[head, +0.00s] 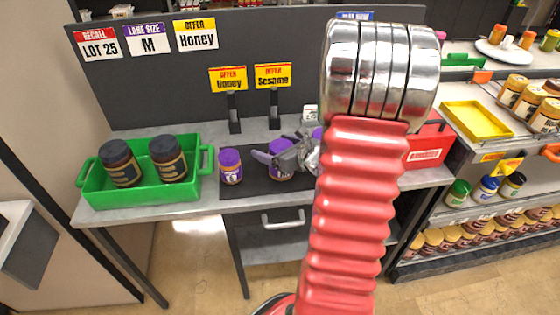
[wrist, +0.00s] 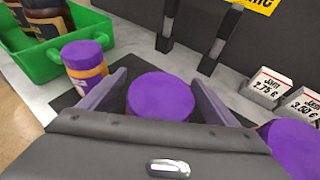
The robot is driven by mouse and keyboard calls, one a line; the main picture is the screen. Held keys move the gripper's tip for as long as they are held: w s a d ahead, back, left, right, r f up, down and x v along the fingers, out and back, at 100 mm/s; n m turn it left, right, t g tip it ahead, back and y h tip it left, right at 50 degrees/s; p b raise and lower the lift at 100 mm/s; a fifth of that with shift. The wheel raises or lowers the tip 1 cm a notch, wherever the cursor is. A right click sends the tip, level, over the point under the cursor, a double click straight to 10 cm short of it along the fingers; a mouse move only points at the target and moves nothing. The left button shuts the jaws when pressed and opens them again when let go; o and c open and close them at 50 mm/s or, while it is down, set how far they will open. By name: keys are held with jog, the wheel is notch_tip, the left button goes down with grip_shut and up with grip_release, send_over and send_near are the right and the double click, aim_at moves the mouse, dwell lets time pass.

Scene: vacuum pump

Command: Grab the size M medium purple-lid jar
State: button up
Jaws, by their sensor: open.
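Three purple-lid jars stand in a row on a dark mat on the grey counter. The left jar (head: 230,167) is clear of my gripper and also shows in the wrist view (wrist: 85,65). The middle jar (head: 279,146) is partly hidden by my gripper (head: 277,158). In the wrist view my gripper (wrist: 160,78) is open, with one finger on each side of the middle jar's purple lid (wrist: 160,97). I cannot tell whether the fingers touch it. The right jar is mostly hidden by my arm in the head view; its purple lid (wrist: 292,147) shows in the wrist view.
A green crate (head: 147,195) with two dark-lidded jars stands at the left. Sign stands (head: 234,115) and price blocks (wrist: 267,85) stand behind the jars. A red box (head: 428,145) is at the right. A label reading M (head: 149,42) hangs on the back panel.

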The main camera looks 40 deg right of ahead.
jog(key=c, duration=1.5)
jog(key=shift+r, duration=0.2)
jog(key=shift+r, duration=4.9)
